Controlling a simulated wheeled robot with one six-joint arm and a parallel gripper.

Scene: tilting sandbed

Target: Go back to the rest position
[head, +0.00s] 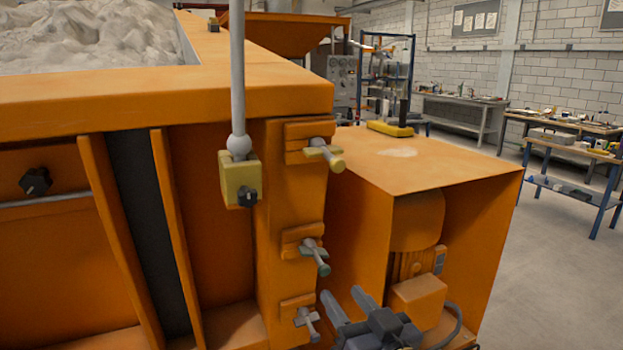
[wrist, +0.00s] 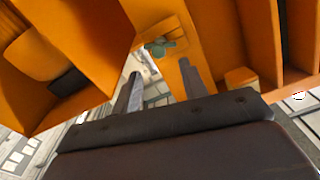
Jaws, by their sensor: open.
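My gripper (head: 342,297) shows at the bottom of the head view, right of the lowest clamp handle. Its two grey fingers are apart, with nothing seen between them. In the wrist view the open fingers (wrist: 158,80) point toward the orange frame and a greenish clamp handle (wrist: 158,46). The orange sandbed (head: 130,95) fills the left of the head view, with pale sand (head: 90,35) on top. Its corner post carries an upper handle (head: 325,153), a middle handle (head: 315,256) and a lower handle (head: 307,322).
An orange housing (head: 440,165) with a motor underneath stands close right of my gripper. A yellow pendant (head: 390,129) lies on its top. A grey rod (head: 238,75) ends at a yellow block (head: 239,180) on the sandbed's side. Open floor (head: 540,270) lies at the right, before the workbenches.

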